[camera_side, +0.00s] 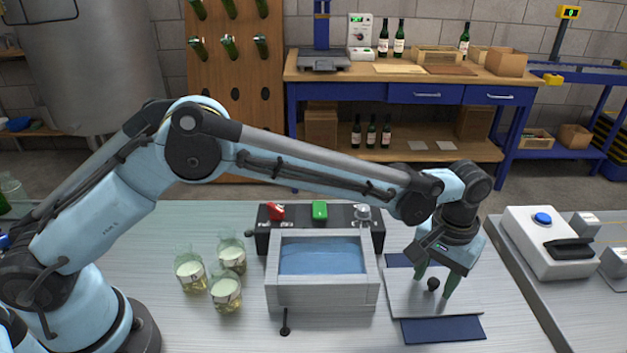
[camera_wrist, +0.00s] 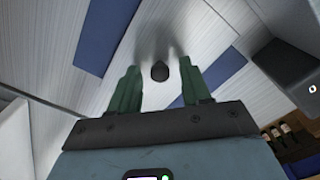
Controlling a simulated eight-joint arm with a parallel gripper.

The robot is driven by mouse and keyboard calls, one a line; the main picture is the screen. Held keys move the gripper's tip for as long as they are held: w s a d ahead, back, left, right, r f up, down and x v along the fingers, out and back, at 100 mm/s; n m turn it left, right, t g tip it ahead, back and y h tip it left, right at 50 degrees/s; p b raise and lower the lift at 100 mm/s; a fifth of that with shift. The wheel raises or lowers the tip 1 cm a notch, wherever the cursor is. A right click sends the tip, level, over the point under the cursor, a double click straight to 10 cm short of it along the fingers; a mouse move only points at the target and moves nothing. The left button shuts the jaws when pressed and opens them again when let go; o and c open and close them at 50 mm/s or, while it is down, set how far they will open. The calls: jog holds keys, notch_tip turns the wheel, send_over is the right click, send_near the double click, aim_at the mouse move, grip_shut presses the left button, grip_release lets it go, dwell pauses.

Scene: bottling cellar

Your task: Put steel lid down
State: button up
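The steel lid (camera_side: 402,298) is a flat grey plate with a small black knob (camera_side: 433,284). It lies flat on the blue strips (camera_side: 443,330) at the right of the bench, beside the water bath. My gripper (camera_side: 434,285) points down over the lid, its green fingers on either side of the knob. In the wrist view the gripper (camera_wrist: 160,68) is open, with a visible gap between each finger and the knob (camera_wrist: 160,71). The lid's brushed surface (camera_wrist: 155,25) also shows there. The bath (camera_side: 322,294) is uncovered and shows blue water.
Several glass beakers (camera_side: 226,291) of pale liquid stand left of the bath. A dark control box (camera_side: 345,229) with red and green controls is behind it, and a black-knobbed lever (camera_side: 285,330) is in front. A white device (camera_side: 550,243) stands at the right.

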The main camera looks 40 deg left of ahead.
aim_at(434, 281)
notch_tip(434, 281, up, 11)
jog(key=a+r+t, duration=0.1)
jog(key=a+r, duration=0.5)
jog(key=a, duration=0.2)
jog(key=s+a+t, duration=0.4)
jog(key=s+a, duration=0.5)
jog(key=a, duration=0.5)
jog(key=s+a+f+t, duration=0.2)
jog(key=s+a+f, duration=0.3)
jog(key=s+a, duration=0.2)
jog(key=shift+s, duration=0.25)
